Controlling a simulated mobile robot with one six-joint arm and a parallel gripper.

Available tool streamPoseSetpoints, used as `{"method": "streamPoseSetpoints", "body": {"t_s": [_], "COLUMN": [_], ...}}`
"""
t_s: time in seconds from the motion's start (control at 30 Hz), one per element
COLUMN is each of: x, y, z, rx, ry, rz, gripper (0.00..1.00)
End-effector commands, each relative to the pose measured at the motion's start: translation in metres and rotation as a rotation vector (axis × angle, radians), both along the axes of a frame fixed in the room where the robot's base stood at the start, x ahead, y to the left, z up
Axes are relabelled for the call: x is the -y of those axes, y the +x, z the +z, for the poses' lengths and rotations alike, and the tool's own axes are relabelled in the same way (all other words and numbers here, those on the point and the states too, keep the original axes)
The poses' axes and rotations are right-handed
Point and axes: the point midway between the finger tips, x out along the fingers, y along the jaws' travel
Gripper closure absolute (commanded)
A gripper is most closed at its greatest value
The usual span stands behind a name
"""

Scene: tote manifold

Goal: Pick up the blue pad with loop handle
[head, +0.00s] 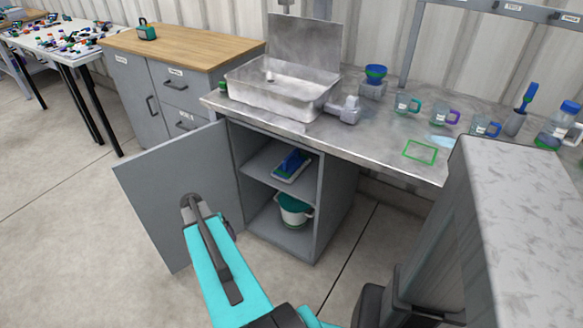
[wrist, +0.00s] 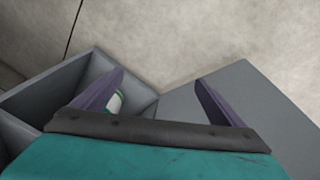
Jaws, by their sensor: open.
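The blue pad with loop handle (head: 290,168) lies on the upper shelf of the open cabinet under the sink, its blue handle on top. In the head view my arm reaches toward the open cabinet door, and its fingers cannot be made out there. In the wrist view my gripper (wrist: 158,98) has its two purple fingers wide apart with nothing between them. The pad does not clearly show in the wrist view.
The grey cabinet door (head: 175,185) stands open at the left, close to my arm. A white pot with green lid (head: 294,211) sits on the lower shelf (head: 268,228). The sink basin (head: 283,95) and counter (head: 385,130) are above.

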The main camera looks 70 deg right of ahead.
Motion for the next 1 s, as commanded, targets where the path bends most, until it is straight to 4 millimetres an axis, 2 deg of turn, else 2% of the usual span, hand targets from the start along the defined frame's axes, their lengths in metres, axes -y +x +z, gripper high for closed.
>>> {"method": "streamPoseSetpoints", "body": {"t_s": [0.03, 0.17, 0.3, 0.4, 0.5, 0.6, 0.7, 1.0], "x": [0.026, 0.082, 0.140, 0.175, 0.200, 0.215, 0.223, 0.223], "y": [-0.005, -0.025, -0.052, -0.073, -0.091, -0.103, -0.109, -0.110], "z": [0.006, 0.025, 0.047, 0.063, 0.076, 0.083, 0.088, 0.089], "rx": [0.015, 0.050, 0.086, 0.107, 0.124, 0.134, 0.139, 0.140], "ry": [-0.023, -0.079, -0.140, -0.181, -0.211, -0.230, -0.240, -0.242], "rz": [-0.052, -0.178, -0.309, -0.392, -0.454, -0.496, -0.513, -0.517], "gripper": [0.08, 0.08, 0.08, 0.08, 0.08, 0.08, 0.08, 0.08]}}
